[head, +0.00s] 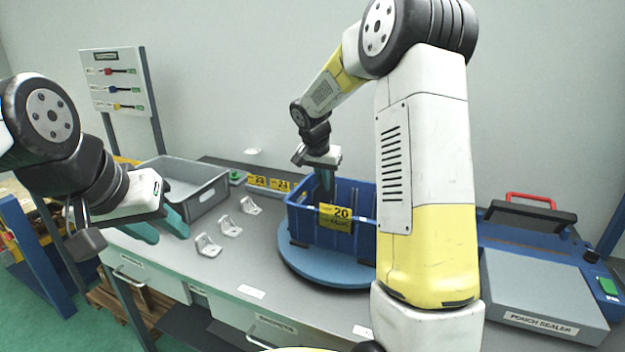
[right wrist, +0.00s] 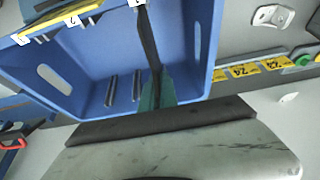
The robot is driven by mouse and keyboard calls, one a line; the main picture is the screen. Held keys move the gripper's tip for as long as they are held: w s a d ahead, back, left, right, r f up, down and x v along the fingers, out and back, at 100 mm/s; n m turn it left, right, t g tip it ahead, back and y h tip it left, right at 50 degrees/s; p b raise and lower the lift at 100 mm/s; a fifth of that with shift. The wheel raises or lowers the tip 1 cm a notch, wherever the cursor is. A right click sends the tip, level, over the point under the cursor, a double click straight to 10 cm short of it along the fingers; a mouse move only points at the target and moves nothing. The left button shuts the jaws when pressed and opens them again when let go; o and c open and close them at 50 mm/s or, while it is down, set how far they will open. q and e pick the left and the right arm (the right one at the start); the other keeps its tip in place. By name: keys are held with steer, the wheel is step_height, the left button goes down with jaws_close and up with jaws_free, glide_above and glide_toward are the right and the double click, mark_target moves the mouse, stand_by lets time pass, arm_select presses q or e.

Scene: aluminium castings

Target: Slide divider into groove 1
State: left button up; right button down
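The blue crate (head: 300,222) stands on a round blue turntable (head: 325,272); in the right wrist view its inside (right wrist: 85,75) shows. My right gripper (head: 325,185) reaches down into the crate. In the right wrist view its teal fingers (right wrist: 157,90) are together at the base of a thin dark divider (right wrist: 148,40), seen nearly edge-on. The divider's far end is near a white tag at the crate's rim. Dark upright ribs (right wrist: 123,88) stand on the crate wall beside the fingers. Whether the divider is in a groove is unclear. My left gripper (head: 158,228) is open and empty above the bench's left end.
A grey bin (head: 205,195) stands at the bench's back left. Several metal brackets (head: 230,226) lie between it and the crate. Yellow number plates (head: 268,183) stand behind. A pouch sealer (head: 540,290) is at right.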

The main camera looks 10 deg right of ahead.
mark_target(324, 197)
steer(key=shift+f, duration=2.6)
steer(key=c, duration=1.6)
jaws_free()
steer(key=shift+o, duration=0.2)
steer(key=shift+v, duration=3.9)
steer(key=shift+s, duration=0.1)
